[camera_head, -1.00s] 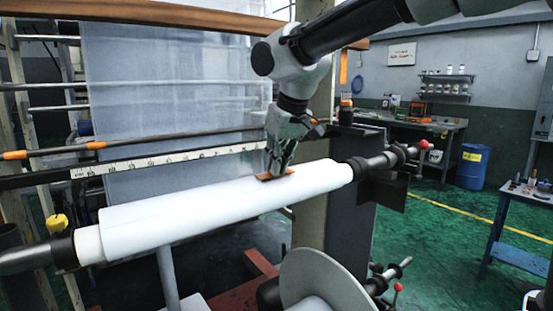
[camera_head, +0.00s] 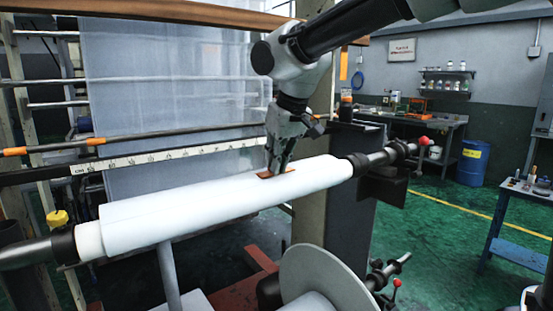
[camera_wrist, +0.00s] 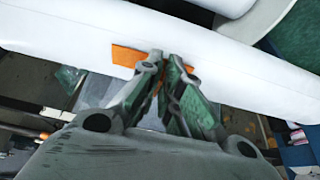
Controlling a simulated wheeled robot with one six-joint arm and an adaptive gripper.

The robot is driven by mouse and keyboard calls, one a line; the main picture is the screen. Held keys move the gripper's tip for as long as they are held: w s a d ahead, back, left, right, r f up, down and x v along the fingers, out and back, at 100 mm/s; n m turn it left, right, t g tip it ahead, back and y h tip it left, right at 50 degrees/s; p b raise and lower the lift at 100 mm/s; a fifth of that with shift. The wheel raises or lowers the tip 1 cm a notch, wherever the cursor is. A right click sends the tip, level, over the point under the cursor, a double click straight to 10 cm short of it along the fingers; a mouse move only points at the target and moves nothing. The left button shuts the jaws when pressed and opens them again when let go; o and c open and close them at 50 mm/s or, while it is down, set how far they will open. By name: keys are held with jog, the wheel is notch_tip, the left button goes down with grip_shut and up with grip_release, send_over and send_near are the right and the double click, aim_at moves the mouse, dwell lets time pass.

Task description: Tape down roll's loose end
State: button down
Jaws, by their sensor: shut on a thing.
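The white film roll (camera_head: 200,205) lies on its shaft and slants up to the right in the head view. It crosses the upper part of the wrist view (camera_wrist: 230,60). An orange tape piece (camera_head: 264,175) lies against the roll's upper surface, right of its middle. The fingers hide part of the tape. I cannot tell whether the whole strip touches the roll.
A measuring bar (camera_head: 150,163) runs behind the roll, with hanging clear film (camera_head: 170,80) beyond. A grey disc (camera_head: 325,280) stands below the roll at front right. A shaft with a red knob (camera_head: 423,140) extends at the roll's right end. Open green floor lies to the right.

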jog(key=shift+f, duration=0.35)
dwell(0.7)
jog(key=c, duration=1.5)
grip_release()
jog(key=v, duration=1.2)
jog(key=s+d+f+m+h, duration=0.1)
jog(key=s+d+f, duration=0.4)
jog(key=d, duration=0.5)
jog(key=s+d+f+m, duration=0.3)
jog(key=s+d+f, duration=0.3)
jog(key=d, duration=0.5)
jog(key=s+d+f+m+h, duration=0.1)
jog(key=s+d+f+m, duration=0.1)
jog(key=s+d+f, duration=0.4)
jog(key=shift+s+d+m+t+h, duration=0.1)
jog(key=shift+s+d+m, duration=0.1)
jog(key=shift+d, duration=0.7)
jog(key=shift+s+d+m+t+h, duration=0.1)
jog(key=shift+s+d, duration=0.1)
jog(key=shift+d, duration=0.7)
jog(key=shift+s+d+m+t+h, duration=0.1)
jog(key=shift+s+d, duration=0.1)
jog(key=shift+d, duration=0.7)
